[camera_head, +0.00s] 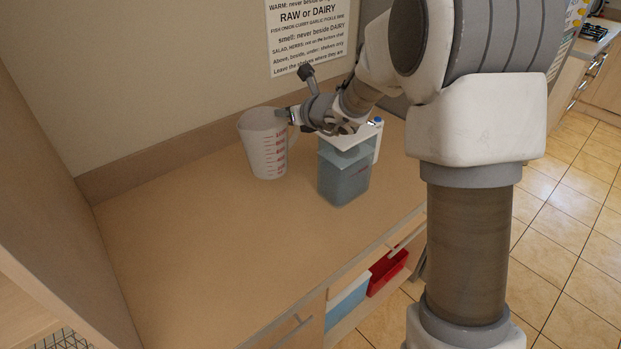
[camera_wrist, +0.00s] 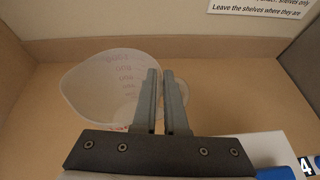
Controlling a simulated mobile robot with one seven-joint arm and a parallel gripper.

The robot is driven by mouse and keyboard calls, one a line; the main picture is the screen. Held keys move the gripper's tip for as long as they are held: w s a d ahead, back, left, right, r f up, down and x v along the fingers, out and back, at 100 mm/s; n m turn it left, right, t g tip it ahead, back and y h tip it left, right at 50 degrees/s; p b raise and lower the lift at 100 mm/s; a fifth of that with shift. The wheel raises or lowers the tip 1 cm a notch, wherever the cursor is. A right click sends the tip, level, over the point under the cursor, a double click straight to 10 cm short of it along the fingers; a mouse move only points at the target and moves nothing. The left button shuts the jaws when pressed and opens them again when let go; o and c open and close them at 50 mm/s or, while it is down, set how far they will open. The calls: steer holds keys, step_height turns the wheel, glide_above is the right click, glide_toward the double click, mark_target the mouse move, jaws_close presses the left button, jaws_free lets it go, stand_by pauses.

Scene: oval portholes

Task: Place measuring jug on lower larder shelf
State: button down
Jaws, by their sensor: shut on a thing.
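The measuring jug (camera_head: 262,150) is a translucent white jug with red markings, upright at the back of the wooden counter. It also shows in the wrist view (camera_wrist: 95,85), left of the fingers. My gripper (camera_head: 290,116) is at the jug's right side near the rim. In the wrist view its two fingers (camera_wrist: 161,90) are nearly together over the jug's handle side, shut on the jug. The fingers hide part of the handle. I cannot tell whether the jug's base touches the counter. No shelf is clearly identifiable as the lower larder shelf.
A blue-grey translucent container (camera_head: 343,178) stands right of the jug, beneath my wrist. A white item with a blue cap (camera_head: 378,140) is behind it. A wooden side panel (camera_head: 50,190) bounds the left. A printed sign (camera_head: 308,35) hangs on the back wall. The front-left counter is clear.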

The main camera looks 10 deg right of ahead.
steer(key=shift+w+d+f, duration=0.1)
steer(key=shift+w, duration=0.05)
step_height(320, 180, down, 10)
steer(key=shift+r+b, duration=0.2)
steer(key=shift+b, duration=0.25)
steer(key=shift+f, duration=0.15)
steer(key=c, duration=1)
jaws_free()
steer(key=shift+o, duration=0.2)
